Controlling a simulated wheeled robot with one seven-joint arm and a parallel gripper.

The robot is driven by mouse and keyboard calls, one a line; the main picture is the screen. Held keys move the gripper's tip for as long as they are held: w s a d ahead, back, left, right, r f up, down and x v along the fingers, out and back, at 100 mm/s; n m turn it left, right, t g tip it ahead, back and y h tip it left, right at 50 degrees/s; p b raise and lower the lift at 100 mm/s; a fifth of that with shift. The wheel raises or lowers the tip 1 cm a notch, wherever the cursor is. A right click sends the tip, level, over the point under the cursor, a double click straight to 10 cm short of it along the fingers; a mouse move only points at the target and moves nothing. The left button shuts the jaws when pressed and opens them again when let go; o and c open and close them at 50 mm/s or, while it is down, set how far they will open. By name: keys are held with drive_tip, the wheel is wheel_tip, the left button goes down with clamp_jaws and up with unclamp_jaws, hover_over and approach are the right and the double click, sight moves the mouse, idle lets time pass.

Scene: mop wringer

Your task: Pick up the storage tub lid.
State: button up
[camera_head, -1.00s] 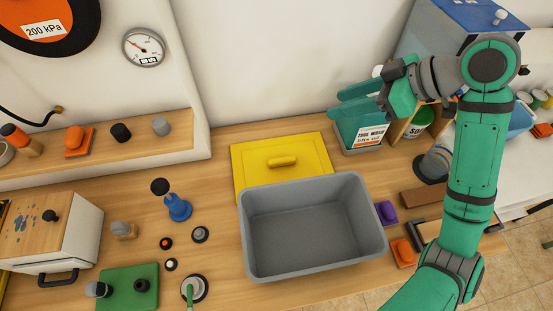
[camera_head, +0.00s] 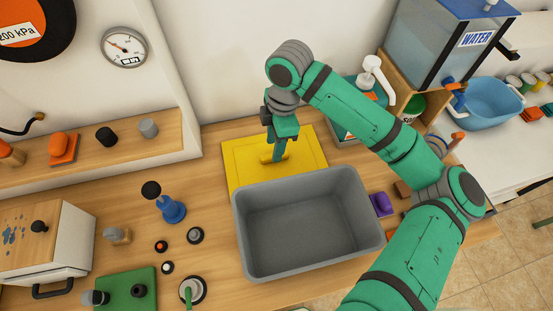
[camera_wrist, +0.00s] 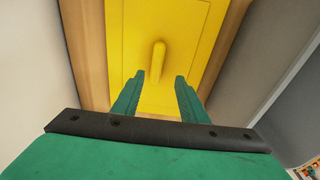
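The storage tub lid (camera_head: 245,168) is a flat yellow panel with a raised bar handle, lying on the wooden bench behind the grey tub. It fills the upper middle of the wrist view (camera_wrist: 190,35), with its handle (camera_wrist: 158,62) upright in the picture. My gripper (camera_head: 277,158) is over the lid at the handle in the head view and hides part of the handle. In the wrist view my gripper (camera_wrist: 155,88) has its two green fingers apart, with the handle lined up in the gap between them. Whether the fingers straddle the handle or stay above it, I cannot tell.
The grey tub (camera_head: 245,225) stands right in front of the lid and its rim overlaps the lid's near edge in the picture. The wall rises close behind. A purple block (camera_head: 381,204) sits right of the tub. A blue knobbed piece (camera_head: 172,212) stands to the left.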

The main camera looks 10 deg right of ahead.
drive_tip(key=shift+d+f, duration=0.25)
drive_tip(key=shift+f, duration=0.4)
drive_tip(key=f, duration=0.4)
drive_tip(key=shift+w+f, duration=0.1)
drive_tip(key=shift+w, duration=0.15)
drive_tip(key=shift+w, duration=0.1)
